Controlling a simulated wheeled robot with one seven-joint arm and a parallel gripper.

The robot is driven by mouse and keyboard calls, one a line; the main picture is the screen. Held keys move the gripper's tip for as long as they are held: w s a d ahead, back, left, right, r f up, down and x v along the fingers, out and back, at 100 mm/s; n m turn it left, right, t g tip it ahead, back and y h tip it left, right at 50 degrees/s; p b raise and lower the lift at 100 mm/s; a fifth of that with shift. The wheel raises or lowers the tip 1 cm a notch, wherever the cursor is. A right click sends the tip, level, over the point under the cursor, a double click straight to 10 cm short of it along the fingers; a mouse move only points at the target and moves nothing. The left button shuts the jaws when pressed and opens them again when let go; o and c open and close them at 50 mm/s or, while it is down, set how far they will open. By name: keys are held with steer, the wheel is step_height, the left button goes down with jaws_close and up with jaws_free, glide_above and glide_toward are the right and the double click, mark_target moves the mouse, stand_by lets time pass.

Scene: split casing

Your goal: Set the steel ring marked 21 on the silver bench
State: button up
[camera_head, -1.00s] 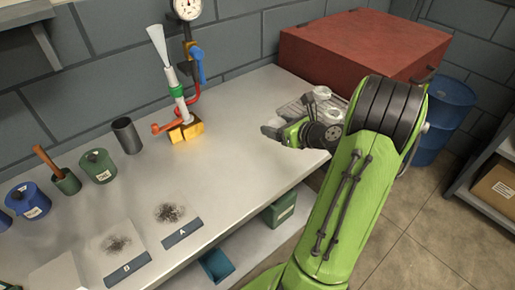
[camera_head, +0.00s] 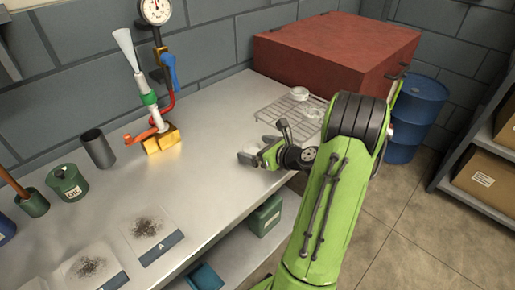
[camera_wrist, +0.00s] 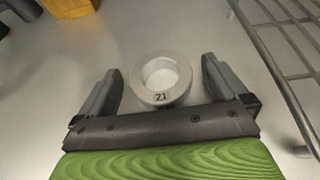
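The steel ring marked 21 (camera_wrist: 161,78) lies flat on the silver bench (camera_wrist: 200,30) in the wrist view, its number facing me. My gripper (camera_wrist: 163,88) is open around it, one finger on each side, with a visible gap between each finger and the ring. In the head view my gripper (camera_head: 256,150) is low over the bench (camera_head: 215,115), near its front right edge.
A wire rack (camera_head: 283,107) with pale round parts lies right of my gripper, beside a red chest (camera_head: 335,50). The brass block (camera_head: 163,140) with pipe and gauge stands further left. The bench between is clear. Marked dirty patches lie at front left.

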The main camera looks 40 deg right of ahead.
steer(key=shift+r, duration=0.25)
steer(key=p+v, duration=0.2)
steer(key=v, duration=0.9)
steer(key=shift+s+r+p, duration=0.2)
steer(key=shift+s+p, duration=0.1)
steer(key=w+a+n+g+y, duration=0.1)
steer(key=a+n, duration=0.2)
steer(key=w+a+n+g+y, duration=0.1)
steer(key=a+n, duration=0.2)
steer(key=w+a+r+n+g+y, duration=0.1)
steer(key=a+n, duration=0.1)
steer(key=a, duration=0.1)
steer(key=shift+w+a+r+n, duration=0.1)
steer(key=shift+w+a+n, duration=0.15)
steer(key=shift+n, duration=0.15)
steer(key=a+r+n+g, duration=0.2)
steer(key=a+n+g, duration=0.2)
steer(key=a+n, duration=0.6)
steer(key=s+a+r+n+h, duration=0.1)
steer(key=s+a+r+n, duration=0.1)
steer(key=s+n, duration=0.2)
steer(key=s+a+r+n+h, duration=0.1)
steer(key=s+a+n, duration=0.2)
steer(key=n, duration=0.4)
steer(key=s+a+r+n+g+h, duration=0.1)
steer(key=s+a+r+n, duration=0.1)
steer(key=s+n, duration=0.3)
steer(key=shift+a+r+n, duration=0.3)
steer(key=shift+n, duration=0.1)
